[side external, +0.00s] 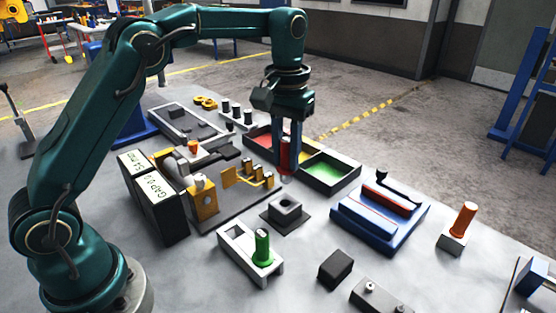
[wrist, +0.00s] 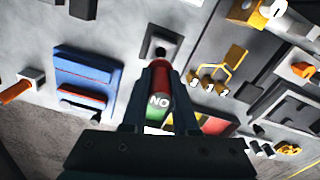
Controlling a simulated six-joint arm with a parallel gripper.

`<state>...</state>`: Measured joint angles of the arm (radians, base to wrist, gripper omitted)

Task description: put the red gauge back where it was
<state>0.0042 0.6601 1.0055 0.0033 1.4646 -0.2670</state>
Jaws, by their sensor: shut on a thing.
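My gripper (side external: 287,148) is shut on the red gauge (side external: 286,163), a red cylinder held upright. In the wrist view the red gauge (wrist: 160,68) sits between the fingers, with a white "NO" label facing the camera. A green gauge (side external: 262,248) stands in one end of a pale holder (side external: 231,238), whose other end has an empty recess. A dark square block with an opening (side external: 287,209) lies nearer the camera than my gripper.
The dark tray (side external: 330,191) has a red compartment and a green compartment. A blue fixture (side external: 368,231) with a black lever stands to the right, an orange-topped peg (side external: 463,222) beyond it.

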